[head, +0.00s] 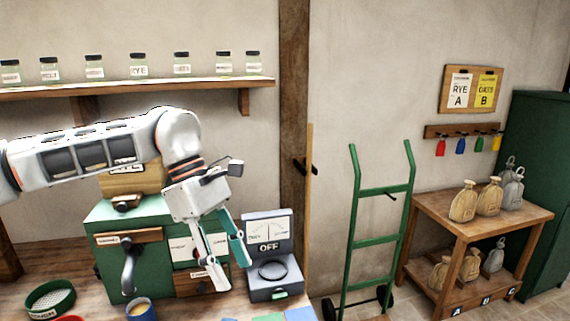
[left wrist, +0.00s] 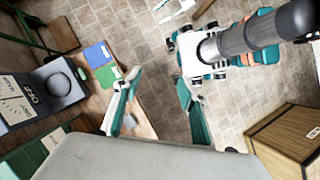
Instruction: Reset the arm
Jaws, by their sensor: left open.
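My left arm reaches in from the left in the head view. Its gripper (head: 228,272) hangs fingers down in front of the green mill and just left of the dial device. The left wrist view shows the two fingers (left wrist: 155,112) spread apart with nothing between them, over the table edge and the tiled floor. My right gripper is not in the head view.
The green mill (head: 118,248) and the grey dial device (head: 270,235) marked OFF stand on the table close to the gripper. A green hand truck (head: 375,240) stands right; a wooden crate (left wrist: 290,135) is on the floor.

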